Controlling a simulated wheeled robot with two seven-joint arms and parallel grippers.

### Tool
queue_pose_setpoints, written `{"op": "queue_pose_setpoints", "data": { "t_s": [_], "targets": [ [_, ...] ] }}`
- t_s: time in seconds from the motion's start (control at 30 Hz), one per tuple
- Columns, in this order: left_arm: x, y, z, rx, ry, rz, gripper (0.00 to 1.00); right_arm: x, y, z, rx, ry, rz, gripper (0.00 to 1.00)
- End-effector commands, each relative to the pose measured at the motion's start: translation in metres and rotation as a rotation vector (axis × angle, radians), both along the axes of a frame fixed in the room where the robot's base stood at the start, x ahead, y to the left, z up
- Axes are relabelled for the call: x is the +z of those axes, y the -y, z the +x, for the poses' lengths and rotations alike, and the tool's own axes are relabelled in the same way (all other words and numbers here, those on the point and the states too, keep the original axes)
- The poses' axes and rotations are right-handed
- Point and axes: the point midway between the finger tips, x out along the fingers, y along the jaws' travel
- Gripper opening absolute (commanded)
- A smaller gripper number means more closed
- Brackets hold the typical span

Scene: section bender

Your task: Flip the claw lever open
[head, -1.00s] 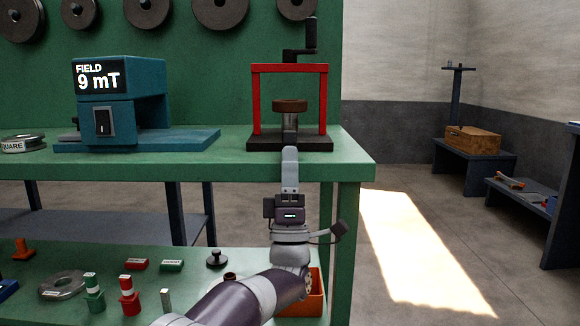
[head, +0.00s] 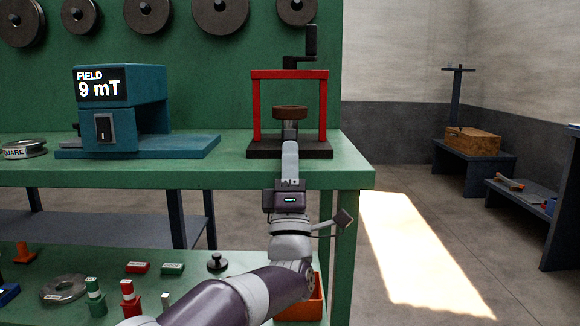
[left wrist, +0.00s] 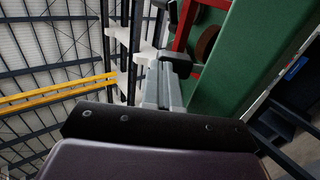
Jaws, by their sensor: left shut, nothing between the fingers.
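A red frame (head: 323,105) stands on a dark base on the green bench, with a dark crank handle (head: 310,45) on top. A round brown piece (head: 290,110) sits inside the frame; its edge also shows in the left wrist view (left wrist: 207,43). I cannot make out a claw lever for certain. My left gripper (head: 290,132) is shut and empty, reaching over the front of the base just below the brown piece. Its fingers (left wrist: 164,60) hide part of what lies behind them; whether they touch anything is unclear. My right gripper is not in view.
A blue field meter (head: 125,100) reading 9 mT stands left on the bench (head: 230,160). A lower green shelf (head: 190,290) holds small coloured pieces and an orange bin (head: 312,305). The bench ends just right of the frame; open floor lies beyond.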

Motion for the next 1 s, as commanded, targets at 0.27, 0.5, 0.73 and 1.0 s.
{"op": "queue_pose_setpoints", "data": {
  "t_s": [0.27,0.5,0.73,1.0],
  "targets": [
    [0.016,0.000,0.004,0.001,-0.134,0.001,0.00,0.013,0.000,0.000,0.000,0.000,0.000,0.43],
    [0.022,0.000,0.006,0.001,-0.131,0.001,0.00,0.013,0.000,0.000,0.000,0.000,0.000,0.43],
    [0.024,0.000,0.006,0.001,-0.130,0.001,0.00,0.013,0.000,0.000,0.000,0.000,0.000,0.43],
    [0.026,-0.001,0.006,0.001,-0.127,-0.001,0.00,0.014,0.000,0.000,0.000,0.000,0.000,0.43]
  ]
}}
